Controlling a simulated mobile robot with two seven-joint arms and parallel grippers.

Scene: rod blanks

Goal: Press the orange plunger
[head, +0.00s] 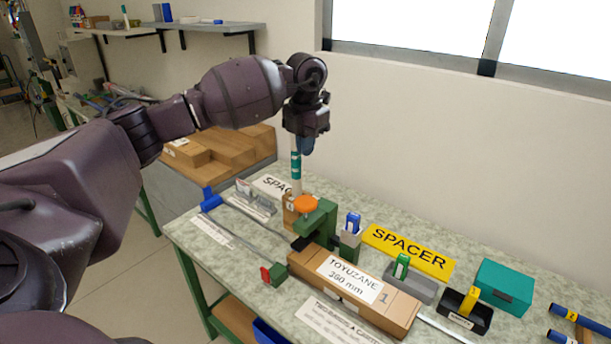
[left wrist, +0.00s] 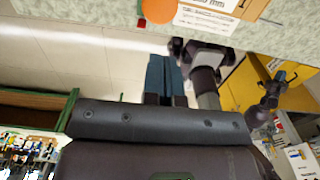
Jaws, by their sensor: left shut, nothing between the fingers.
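The orange plunger (head: 305,203) is a round disc on top of a green press (head: 318,222) near the back left of the bench. It also shows in the left wrist view, at the top edge, as an orange disc (left wrist: 158,10). My left gripper (head: 306,148) is above the plunger and apart from it, with its blue fingers pointing down. The fingers also show in the left wrist view (left wrist: 165,78), shut with nothing between them.
A white and teal rod (head: 296,170) stands upright just behind the plunger, close under my fingers. A TOYUZANE carton (head: 390,310) lies in front of the press. A blue-topped stamp (head: 352,224), a yellow SPACER sign (head: 408,251) and a teal box (head: 503,286) stand to the right.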

